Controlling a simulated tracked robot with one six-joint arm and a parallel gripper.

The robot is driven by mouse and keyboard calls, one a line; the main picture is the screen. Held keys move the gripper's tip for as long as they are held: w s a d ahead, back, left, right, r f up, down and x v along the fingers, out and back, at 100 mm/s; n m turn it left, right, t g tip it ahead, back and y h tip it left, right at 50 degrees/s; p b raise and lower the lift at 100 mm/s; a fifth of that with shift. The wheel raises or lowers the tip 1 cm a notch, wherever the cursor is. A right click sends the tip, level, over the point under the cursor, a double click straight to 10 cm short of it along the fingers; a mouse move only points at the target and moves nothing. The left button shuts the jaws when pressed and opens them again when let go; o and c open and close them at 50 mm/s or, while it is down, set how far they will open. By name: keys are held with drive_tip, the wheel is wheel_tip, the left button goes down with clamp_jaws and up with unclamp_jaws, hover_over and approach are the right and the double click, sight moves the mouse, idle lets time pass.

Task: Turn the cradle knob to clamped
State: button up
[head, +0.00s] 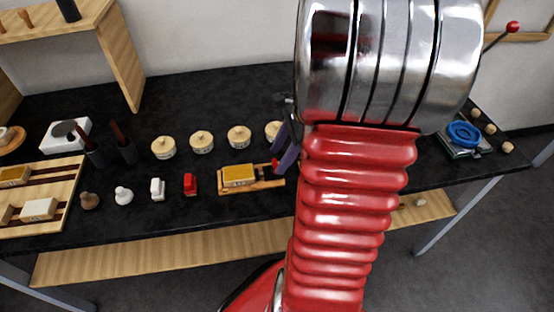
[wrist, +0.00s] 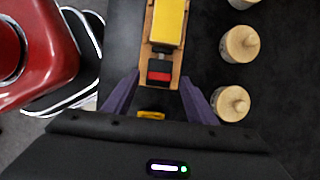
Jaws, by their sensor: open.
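The wooden cradle (head: 225,188) holds a gilt-yellow block (head: 239,175) on the dark bench, left of my arm. In the wrist view the cradle (wrist: 148,60) runs up from between my fingers, with the yellow block (wrist: 170,22) on it. The red knob (head: 275,165) is at the cradle's right end. It shows in the wrist view as a red and black piece (wrist: 160,72). My gripper (wrist: 160,77) is open, its purple fingers on either side of the knob end. I cannot tell whether they touch it. In the head view my arm partly hides my gripper (head: 285,150).
Several lidded round pots (head: 202,142) stand behind the cradle; one (wrist: 232,103) is close to my right finger in the wrist view. A red block (head: 190,184) and a white one (head: 158,189) stand left of the cradle. A blue round object (head: 464,133) lies at the right.

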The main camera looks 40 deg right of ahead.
drive_tip(key=shift+x, duration=1.15)
drive_tip(key=shift+c, duration=0.6)
drive_tip(key=c, duration=1)
drive_tip(key=shift+o, duration=0.2)
